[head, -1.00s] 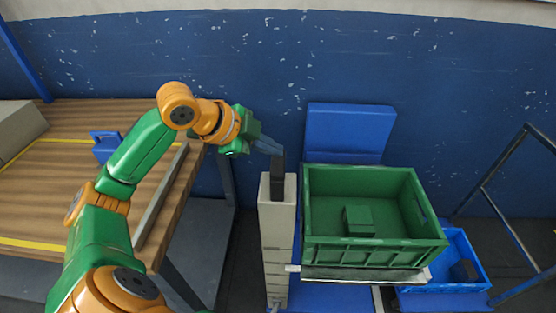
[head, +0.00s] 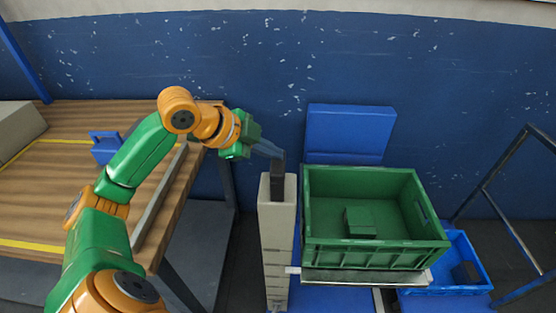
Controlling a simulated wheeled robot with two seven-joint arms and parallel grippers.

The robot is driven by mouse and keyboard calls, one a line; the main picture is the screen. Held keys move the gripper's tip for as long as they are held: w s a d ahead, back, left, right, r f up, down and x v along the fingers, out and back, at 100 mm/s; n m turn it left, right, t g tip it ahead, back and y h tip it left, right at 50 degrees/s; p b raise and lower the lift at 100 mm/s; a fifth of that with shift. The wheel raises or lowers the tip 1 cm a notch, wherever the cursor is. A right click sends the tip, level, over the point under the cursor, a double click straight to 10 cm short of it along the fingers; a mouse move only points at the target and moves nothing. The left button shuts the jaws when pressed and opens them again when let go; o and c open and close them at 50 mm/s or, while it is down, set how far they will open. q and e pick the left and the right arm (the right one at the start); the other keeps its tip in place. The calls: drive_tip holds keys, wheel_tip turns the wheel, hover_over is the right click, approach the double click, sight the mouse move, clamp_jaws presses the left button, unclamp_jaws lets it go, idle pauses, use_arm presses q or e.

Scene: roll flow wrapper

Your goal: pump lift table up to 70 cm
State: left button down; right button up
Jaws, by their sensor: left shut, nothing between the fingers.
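The lift table's platform (head: 360,276) is a thin grey plate that carries a green crate. Beside it stands a pale upright column (head: 277,235) with dark marks. A dark lever (head: 277,180) rises from the column's top. My left gripper (head: 271,150) is shut with nothing between its fingers, and its tips are at the upper end of the lever. I cannot tell whether they touch it. The lift's base is partly hidden under the crate. My right gripper is not in view.
The green crate (head: 435,215) holds a small green box (head: 360,221). A blue bin (head: 470,252) stands to its right, near a dark metal frame (head: 490,185). A wooden workbench (head: 80,170) stands at the left under my left arm. A blue panel (head: 348,130) is behind the crate.

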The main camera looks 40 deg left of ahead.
sight(272, 163)
use_arm(q)
drive_tip(key=shift+f+b, duration=1.7)
drive_tip(key=shift+f, duration=0.35)
idle(1.3)
drive_tip(key=shift+r+p, duration=2.75)
drive_tip(key=shift+p, duration=0.05)
drive_tip(key=shift+r, duration=0.1)
wheel_tip(272, 163, up, 5)
drive_tip(key=p, duration=0.5)
drive_tip(key=shift+a, duration=0.1)
